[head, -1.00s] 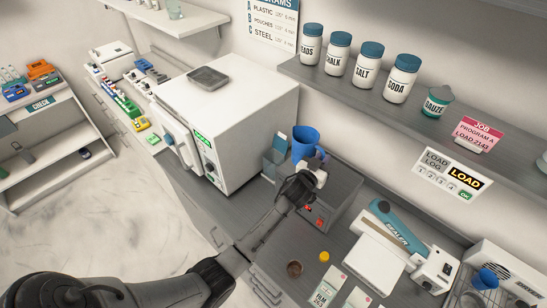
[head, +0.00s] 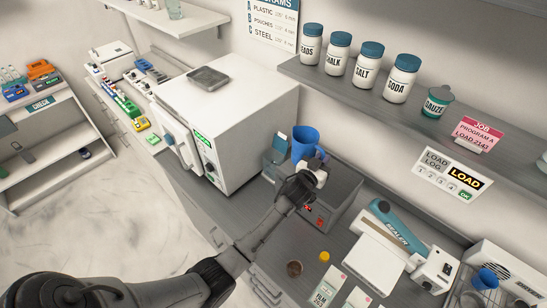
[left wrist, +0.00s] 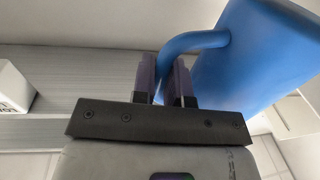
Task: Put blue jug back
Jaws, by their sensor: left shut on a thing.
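The blue jug (head: 305,143) is upright at the back of the counter, beside the white box-shaped machine. My left gripper (head: 314,170) is shut on the jug's handle. In the left wrist view the blue jug (left wrist: 255,60) fills the upper right, and its curved handle runs between the two fingers of my left gripper (left wrist: 167,85). The jug's base is partly hidden, so I cannot tell whether it touches anything. My right gripper is not in view.
A translucent container (head: 274,160) is left of the jug. The white machine (head: 228,120) stands left. The sealer (head: 400,240) is at the right. A shelf with jars (head: 365,62) hangs above.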

